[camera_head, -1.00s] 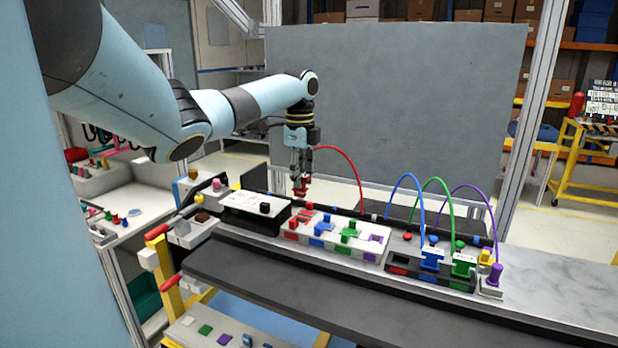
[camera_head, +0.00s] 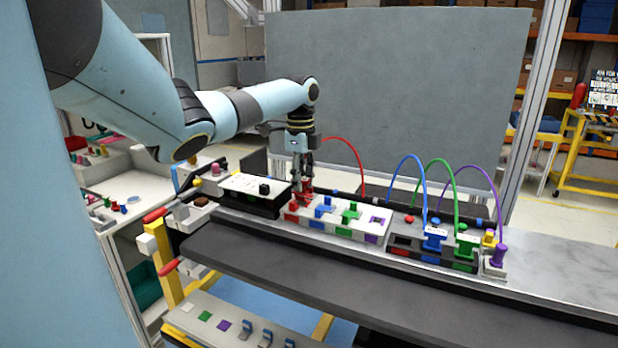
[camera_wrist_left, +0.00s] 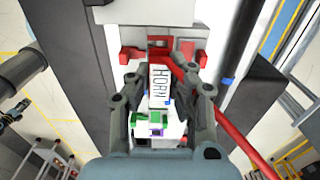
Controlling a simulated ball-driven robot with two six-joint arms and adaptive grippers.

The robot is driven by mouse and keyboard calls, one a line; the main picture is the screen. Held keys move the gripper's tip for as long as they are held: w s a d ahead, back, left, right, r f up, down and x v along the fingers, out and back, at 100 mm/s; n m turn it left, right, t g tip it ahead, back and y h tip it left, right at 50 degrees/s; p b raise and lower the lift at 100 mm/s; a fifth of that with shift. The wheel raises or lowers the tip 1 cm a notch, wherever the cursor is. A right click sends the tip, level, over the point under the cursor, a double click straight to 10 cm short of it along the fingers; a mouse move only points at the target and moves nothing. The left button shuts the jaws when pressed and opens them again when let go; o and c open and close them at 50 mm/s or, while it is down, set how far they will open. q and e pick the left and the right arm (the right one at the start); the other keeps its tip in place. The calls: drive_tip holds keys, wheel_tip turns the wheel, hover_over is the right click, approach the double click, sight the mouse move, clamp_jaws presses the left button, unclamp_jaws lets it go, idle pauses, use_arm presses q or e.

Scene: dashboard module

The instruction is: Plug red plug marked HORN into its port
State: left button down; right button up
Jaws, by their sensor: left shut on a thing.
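My left gripper (camera_head: 303,180) is shut on the red plug (camera_head: 304,196). In the left wrist view, the gripper (camera_wrist_left: 162,90) has its fingers on both sides of the white label reading HORN (camera_wrist_left: 160,84). The plug is at the red-marked left end of the white port block (camera_head: 340,228). I cannot tell whether it is seated or just above the block. A red cable (camera_head: 346,152) arcs from the plug to the right; it also crosses the left wrist view (camera_wrist_left: 228,115). My right gripper is not in view.
A black port block (camera_head: 399,252) to the right holds a blue plug (camera_head: 434,240) and a green plug (camera_head: 466,246), both cabled; its red-marked left slot looks empty. A purple plug (camera_head: 498,256) stands at its right. A black-and-white box (camera_head: 255,194) sits close on the left.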

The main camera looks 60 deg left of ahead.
use_arm(q)
drive_tip(key=shift+p, duration=0.9)
idle(1.4)
drive_tip(key=shift+f+b, duration=0.8)
drive_tip(key=shift+f, duration=0.65)
drive_tip(key=c, duration=1.1)
unclamp_jaws()
drive_tip(key=shift+c, duration=0.2)
drive_tip(key=shift+r, duration=0.1)
wheel_tip(320, 180, up, 12)
drive_tip(key=shift+f, duration=0.1)
drive_tip(key=shift+s, duration=0.1)
